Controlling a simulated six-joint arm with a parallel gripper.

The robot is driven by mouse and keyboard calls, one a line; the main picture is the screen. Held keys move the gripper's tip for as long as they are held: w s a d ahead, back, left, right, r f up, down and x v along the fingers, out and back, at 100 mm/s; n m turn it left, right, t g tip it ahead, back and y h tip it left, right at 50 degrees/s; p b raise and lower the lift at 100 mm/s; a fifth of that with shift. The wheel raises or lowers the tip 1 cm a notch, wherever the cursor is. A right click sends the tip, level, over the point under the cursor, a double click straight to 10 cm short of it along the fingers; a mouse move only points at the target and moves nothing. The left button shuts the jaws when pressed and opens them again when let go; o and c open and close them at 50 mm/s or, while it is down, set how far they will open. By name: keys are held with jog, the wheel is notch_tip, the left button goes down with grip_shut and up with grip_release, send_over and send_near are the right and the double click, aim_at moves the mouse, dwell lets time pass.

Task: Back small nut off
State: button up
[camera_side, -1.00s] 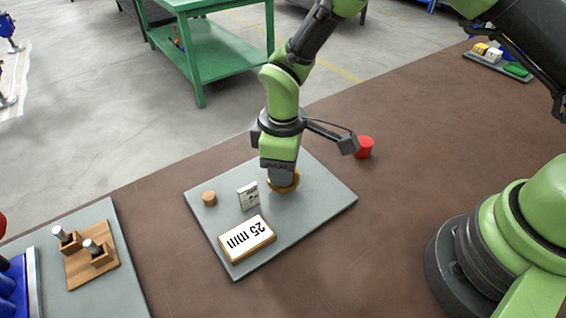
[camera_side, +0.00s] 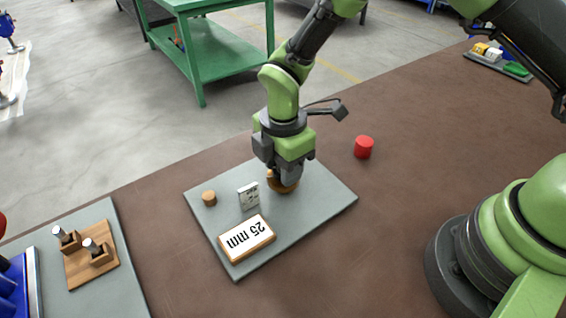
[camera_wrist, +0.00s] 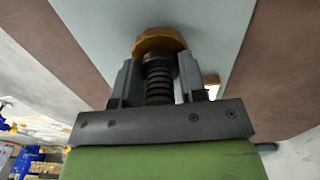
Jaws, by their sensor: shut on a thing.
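A screw jack stands on the grey plate (camera_side: 325,195). Its bronze base (camera_side: 284,186) shows under my gripper (camera_side: 287,174) in the side view. In the wrist view the bronze part (camera_wrist: 160,41) lies just beyond the fingertips, and a dark threaded screw (camera_wrist: 158,85) runs between the fingers. My gripper (camera_wrist: 158,65) is shut around a dark round collar on this screw, which looks like the small nut. The fingers partly hide it, and the side view does not show it.
A wooden holder (camera_side: 92,255) is far left. The right table middle is clear.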

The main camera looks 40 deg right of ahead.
jog(key=shift+f+n, duration=0.1)
jog(key=shift+n, duration=0.4)
jog(key=o, duration=0.9)
jog(key=shift+r, duration=0.2)
notch_tip(320, 180, up, 10)
jog(key=shift+f, duration=0.15)
